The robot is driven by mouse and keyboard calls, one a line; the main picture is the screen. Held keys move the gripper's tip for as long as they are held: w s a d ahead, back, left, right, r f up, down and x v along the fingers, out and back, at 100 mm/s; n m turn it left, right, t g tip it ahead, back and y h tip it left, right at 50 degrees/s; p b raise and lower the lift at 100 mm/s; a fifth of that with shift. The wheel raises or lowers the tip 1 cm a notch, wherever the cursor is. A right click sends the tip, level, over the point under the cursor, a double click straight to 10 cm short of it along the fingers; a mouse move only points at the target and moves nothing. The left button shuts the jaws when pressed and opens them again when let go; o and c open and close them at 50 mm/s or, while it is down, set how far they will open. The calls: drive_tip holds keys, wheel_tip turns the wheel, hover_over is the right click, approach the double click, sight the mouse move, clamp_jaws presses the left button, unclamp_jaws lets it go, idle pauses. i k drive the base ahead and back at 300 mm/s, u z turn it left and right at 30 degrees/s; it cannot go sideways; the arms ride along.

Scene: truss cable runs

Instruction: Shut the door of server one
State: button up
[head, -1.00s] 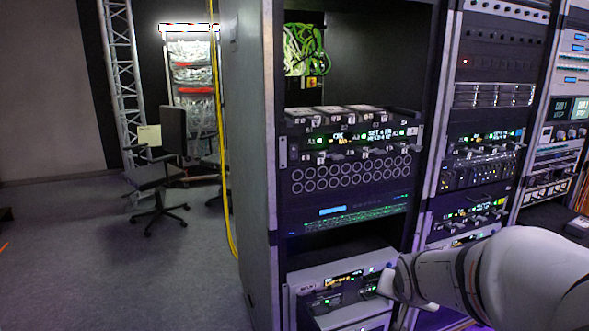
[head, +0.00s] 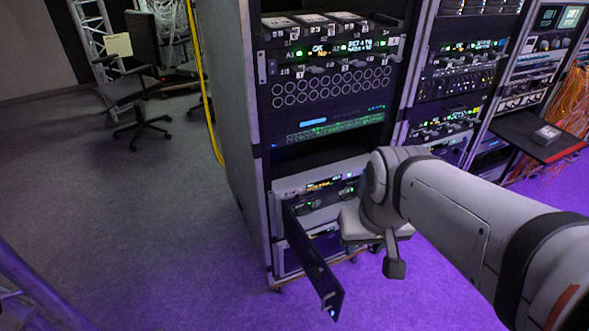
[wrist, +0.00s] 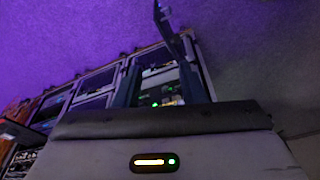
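A dark, thin door panel (head: 314,262) stands swung out from the low server unit (head: 318,192) in the left rack, in the head view. It is hinged on its left side, and its free edge points towards me. My gripper (head: 375,256) is in front of the rack, to the right of the door, with a gap between them. In the wrist view my gripper's two dark fingers (wrist: 160,78) appear spread, with nothing seen between them. A dark upright piece (wrist: 172,22) above them looks like the door.
The left rack's pale side wall (head: 225,120) stands left of the door. More racks (head: 460,85) stand to the right, with a dark shelf (head: 540,135) jutting out. An office chair (head: 140,95) is at the far left. The floor before the door is clear.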

sight(329, 288)
drive_tip(key=u, duration=1.15)
drive_tip(key=k, duration=1.55)
drive_tip(key=z, duration=0.45)
drive_tip(key=i, duration=1)
